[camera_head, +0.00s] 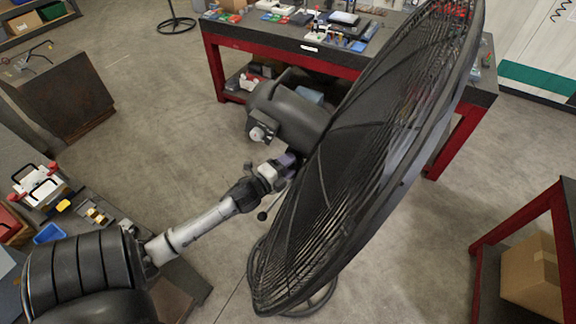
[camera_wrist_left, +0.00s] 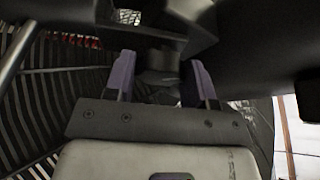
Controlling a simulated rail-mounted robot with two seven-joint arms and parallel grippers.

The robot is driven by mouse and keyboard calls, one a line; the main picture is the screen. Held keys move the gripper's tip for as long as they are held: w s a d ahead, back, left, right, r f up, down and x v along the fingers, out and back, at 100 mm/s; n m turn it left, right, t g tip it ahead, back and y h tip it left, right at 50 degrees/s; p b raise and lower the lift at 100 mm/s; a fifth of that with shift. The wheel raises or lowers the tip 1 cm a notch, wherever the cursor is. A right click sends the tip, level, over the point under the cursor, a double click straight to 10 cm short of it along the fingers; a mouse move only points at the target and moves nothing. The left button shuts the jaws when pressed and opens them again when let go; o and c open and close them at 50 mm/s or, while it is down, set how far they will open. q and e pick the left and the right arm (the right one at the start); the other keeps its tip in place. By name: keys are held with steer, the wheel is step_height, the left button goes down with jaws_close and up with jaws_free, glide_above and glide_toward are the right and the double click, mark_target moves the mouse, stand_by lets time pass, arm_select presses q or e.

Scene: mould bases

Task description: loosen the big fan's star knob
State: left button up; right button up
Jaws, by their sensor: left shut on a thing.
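The big black fan (camera_head: 385,150) stands tilted on its round floor base, with its motor housing (camera_head: 290,112) behind the grille. My left arm reaches in from the lower left. My left gripper (camera_head: 289,160) is at the back of the fan, just below the motor housing. In the left wrist view its two purple-grey fingers (camera_wrist_left: 160,78) stand on either side of a dark knob (camera_wrist_left: 158,88) under the fan's bracket and are shut on it. The knob's star shape is mostly hidden between the fingers. My right gripper is not in view.
A red-framed workbench (camera_head: 309,48) with tools and small parts stands behind the fan. A lower bench with a cardboard box (camera_head: 532,277) is at the right. A dark cabinet (camera_head: 62,95) stands at the left. Open concrete floor lies between.

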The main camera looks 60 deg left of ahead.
arm_select(q)
steer(key=o, duration=0.9)
steer(key=shift+o, duration=0.2)
steer(key=b+v, duration=0.3)
steer(key=v, duration=1)
steer(key=shift+s, duration=0.4)
steer(key=shift+d, duration=0.1)
